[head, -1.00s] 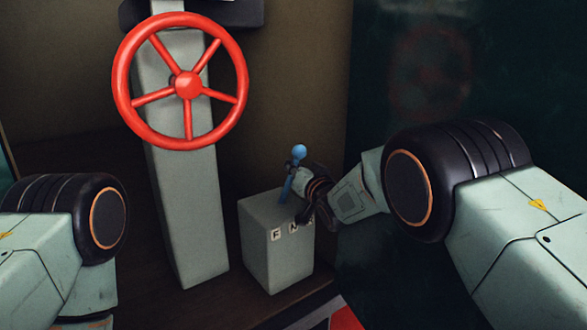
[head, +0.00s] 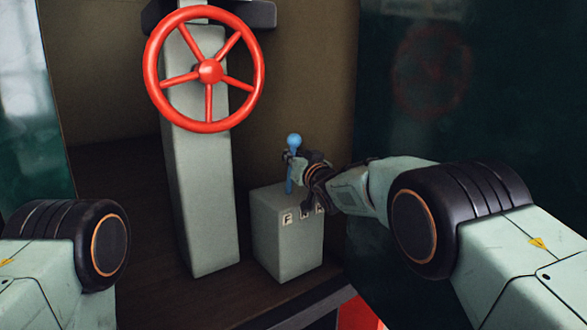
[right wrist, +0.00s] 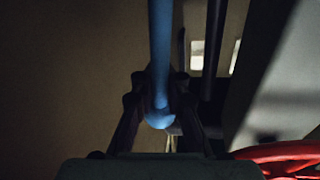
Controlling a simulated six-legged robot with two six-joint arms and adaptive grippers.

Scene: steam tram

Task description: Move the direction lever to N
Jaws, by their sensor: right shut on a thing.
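The direction lever (head: 290,179) is a blue rod with a round blue knob, standing on a grey-green box (head: 285,245). It looks nearly upright in the head view, its knob above the gap between the F label (head: 287,218) and the N label (head: 305,212). My right gripper (head: 291,158) reaches in from the right and is shut on the lever just below the knob. In the right wrist view the blue lever (right wrist: 160,50) runs down between the two dark fingers (right wrist: 160,105). My left gripper is out of view.
A red spoked wheel (head: 209,72) on a grey column (head: 200,200) stands left of the box. A third label (head: 320,208) is partly covered by my right gripper. A dark glossy panel (head: 420,80) is on the right, and a red patch (head: 358,313) shows at the bottom.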

